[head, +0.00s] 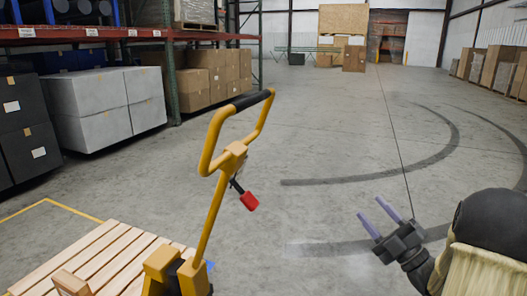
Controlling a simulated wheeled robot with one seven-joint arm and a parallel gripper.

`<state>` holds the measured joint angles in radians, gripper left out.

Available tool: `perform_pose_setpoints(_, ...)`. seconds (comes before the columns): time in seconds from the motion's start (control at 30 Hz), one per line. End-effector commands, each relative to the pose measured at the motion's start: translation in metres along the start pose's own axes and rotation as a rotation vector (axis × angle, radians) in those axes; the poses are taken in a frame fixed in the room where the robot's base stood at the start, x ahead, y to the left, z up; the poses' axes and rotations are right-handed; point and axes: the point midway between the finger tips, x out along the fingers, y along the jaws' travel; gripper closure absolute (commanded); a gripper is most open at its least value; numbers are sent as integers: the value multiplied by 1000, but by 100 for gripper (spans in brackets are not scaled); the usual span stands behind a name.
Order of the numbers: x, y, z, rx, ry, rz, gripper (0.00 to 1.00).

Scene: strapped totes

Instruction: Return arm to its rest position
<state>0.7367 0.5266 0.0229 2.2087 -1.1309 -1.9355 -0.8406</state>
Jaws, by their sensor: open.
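My gripper (374,217) is at the lower right of the head view, at the end of my dark arm. Its two purple-grey fingers stand apart, pointing up and left, with nothing between them. It is over bare concrete floor, to the right of the yellow pallet jack (204,225) and apart from it. No strapped tote can be made out in the view.
A wooden pallet (100,262) lies at the lower left by the pallet jack. Racks with cartons (203,85), white boxes (97,105) and dark boxes (25,128) line the left. More boxes (490,68) stand far right. The middle floor is clear, with dark tyre marks.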

Motion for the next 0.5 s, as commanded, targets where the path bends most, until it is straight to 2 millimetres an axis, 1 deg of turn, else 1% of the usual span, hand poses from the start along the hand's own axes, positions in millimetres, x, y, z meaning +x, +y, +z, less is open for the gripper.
perform_pose_setpoints(0.1,18,-18,6,41,-96,-71,54)
perform_pose_setpoints(0.23,33,-43,18,113,-258,-163,54)
perform_pose_setpoints(0.37,39,-68,27,198,-433,-241,54)
perform_pose_setpoints(0.5,36,-93,30,301,-627,-310,54)
